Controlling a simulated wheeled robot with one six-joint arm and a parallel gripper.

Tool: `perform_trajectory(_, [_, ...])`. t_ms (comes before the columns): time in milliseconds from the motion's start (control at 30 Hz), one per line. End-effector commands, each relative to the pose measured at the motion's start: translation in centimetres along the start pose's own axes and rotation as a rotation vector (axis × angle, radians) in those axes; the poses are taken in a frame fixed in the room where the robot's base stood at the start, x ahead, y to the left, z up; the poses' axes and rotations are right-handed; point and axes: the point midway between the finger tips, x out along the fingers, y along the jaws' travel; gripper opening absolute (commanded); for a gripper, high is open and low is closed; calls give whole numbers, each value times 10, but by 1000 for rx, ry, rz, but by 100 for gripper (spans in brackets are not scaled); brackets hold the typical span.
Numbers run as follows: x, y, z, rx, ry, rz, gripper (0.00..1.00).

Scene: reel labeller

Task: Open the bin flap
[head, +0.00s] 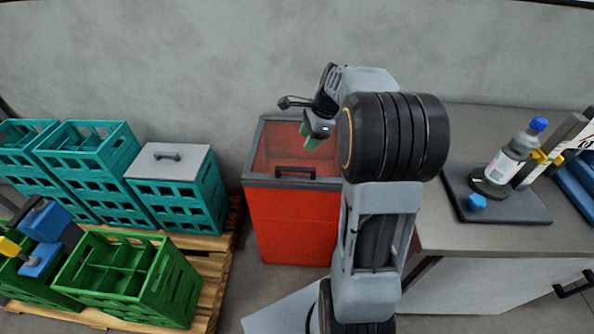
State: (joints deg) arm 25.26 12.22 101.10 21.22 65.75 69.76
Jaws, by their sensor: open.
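The red bin (292,225) stands on the floor in the middle of the head view, against the wall. Its top has a dark grey rim, with a reddish area inside it; I cannot tell whether this is the flap's face or the bin's inside. A dark bar handle (295,172) lies along the top front edge. My gripper (311,137) has green fingertips pointing down over the bin's top, behind the handle, and is open and apart from the handle. My arm hides the bin's right side.
Teal crates (88,160), one with a grey lid (168,160), and a green crate (130,280) stand on a pallet (215,285) at left. At right, a worktop (450,235) holds a bottle (512,160) on a dark plate (515,208).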

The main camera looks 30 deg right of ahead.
Motion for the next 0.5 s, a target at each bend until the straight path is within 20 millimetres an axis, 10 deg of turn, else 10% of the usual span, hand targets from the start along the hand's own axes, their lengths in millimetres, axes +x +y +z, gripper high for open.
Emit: perform_trajectory(500, [69,-25,-28,282,-58,14,49])
